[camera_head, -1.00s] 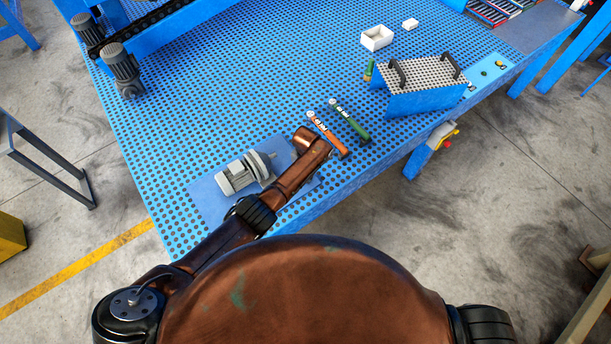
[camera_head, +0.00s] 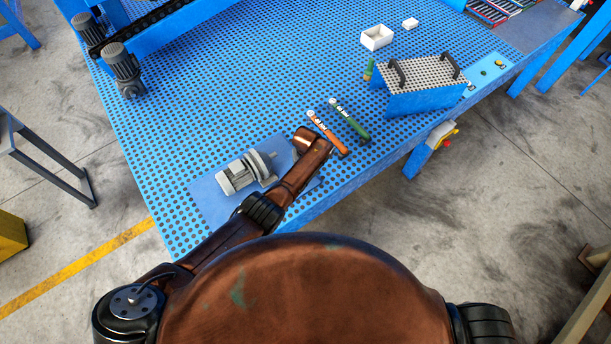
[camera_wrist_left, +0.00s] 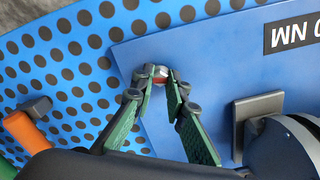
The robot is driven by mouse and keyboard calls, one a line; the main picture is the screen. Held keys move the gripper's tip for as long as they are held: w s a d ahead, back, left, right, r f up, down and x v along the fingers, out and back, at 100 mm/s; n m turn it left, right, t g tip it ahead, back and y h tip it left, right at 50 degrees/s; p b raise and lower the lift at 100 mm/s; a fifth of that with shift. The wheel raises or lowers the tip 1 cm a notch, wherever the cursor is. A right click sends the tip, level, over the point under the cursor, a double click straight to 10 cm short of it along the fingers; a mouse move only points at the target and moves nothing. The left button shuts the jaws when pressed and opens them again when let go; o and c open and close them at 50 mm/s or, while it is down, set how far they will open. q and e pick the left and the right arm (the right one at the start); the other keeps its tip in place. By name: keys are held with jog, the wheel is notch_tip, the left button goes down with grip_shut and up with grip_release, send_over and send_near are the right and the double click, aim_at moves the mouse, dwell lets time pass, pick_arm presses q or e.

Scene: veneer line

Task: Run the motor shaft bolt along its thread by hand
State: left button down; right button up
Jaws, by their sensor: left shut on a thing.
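The grey motor (camera_head: 240,174) lies on a blue plate (camera_head: 207,200) near the table's front edge. In the left wrist view its dark rounded body (camera_wrist_left: 285,145) and a grey foot (camera_wrist_left: 255,110) show at the right. My left gripper (camera_wrist_left: 160,80) has green-padded fingers that meet at their tips on a small bolt (camera_wrist_left: 161,71) with a silver head and a reddish part. The bolt is over the plate, near its edge; its lower end is hidden. In the head view my left wrist covers the fingers and the bolt. My right gripper is not in view.
An orange-handled tool (camera_head: 329,135) and a green-handled tool (camera_head: 350,121) lie close to my left wrist. A perforated-top blue box with black handles (camera_head: 425,95), a white open box (camera_head: 376,38) and a small white block (camera_head: 410,23) stand farther back. The perforated table is clear at centre left.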

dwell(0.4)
pick_arm(q)
jog(key=c, duration=1.9)
grip_release()
notch_tip(320, 180, up, 12)
